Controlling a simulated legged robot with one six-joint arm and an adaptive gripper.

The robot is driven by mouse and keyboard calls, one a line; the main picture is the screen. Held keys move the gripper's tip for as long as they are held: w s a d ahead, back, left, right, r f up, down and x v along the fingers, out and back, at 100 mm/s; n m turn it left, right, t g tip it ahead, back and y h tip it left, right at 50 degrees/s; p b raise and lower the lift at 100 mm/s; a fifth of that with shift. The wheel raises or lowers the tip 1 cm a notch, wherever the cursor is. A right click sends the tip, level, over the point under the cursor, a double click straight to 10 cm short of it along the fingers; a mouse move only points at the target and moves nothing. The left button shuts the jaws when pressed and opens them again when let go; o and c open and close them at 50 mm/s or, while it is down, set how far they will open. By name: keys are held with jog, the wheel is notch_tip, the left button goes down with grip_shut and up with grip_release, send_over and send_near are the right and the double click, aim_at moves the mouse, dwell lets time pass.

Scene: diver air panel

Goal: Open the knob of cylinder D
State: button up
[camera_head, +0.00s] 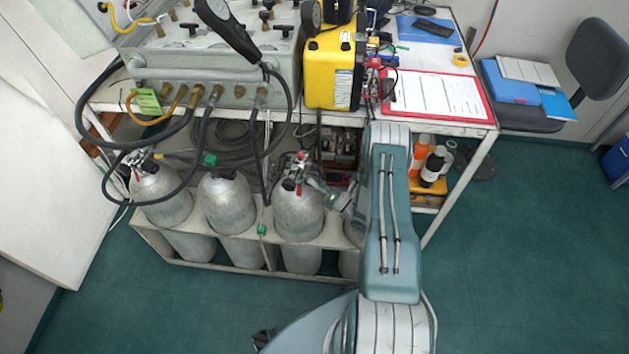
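Several grey metal cylinders stand upright in a low white rack (190,263) below the workbench. The left cylinder (160,200), the second cylinder (229,207) and the third cylinder (298,218) show clearly. A cylinder at the right end (349,264) is mostly hidden behind my arm. I cannot read any letter, so I cannot tell which is D. The third cylinder's valve has red parts (289,185) on top. My gripper (322,190) is small and partly hidden by my arm, close to the right of that valve. I cannot tell whether they touch, or whether its fingers are open.
Black hoses (112,165) loop from the grey air panel (215,68) down among the cylinders. A yellow case (333,72) and a red-framed clipboard (436,97) are on the bench. Bottles (432,166) stand beneath it, right of my arm.

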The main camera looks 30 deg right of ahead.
jog(key=shift+s+d, duration=0.1)
dwell(0.3)
jog(key=s+d, duration=0.3)
jog(key=s, duration=0.3)
jog(key=s+d, duration=0.3)
jog(key=s, duration=0.4)
jog(key=shift+d+f, duration=0.35)
jog(key=shift+f, duration=0.1)
jog(key=shift+s, duration=0.1)
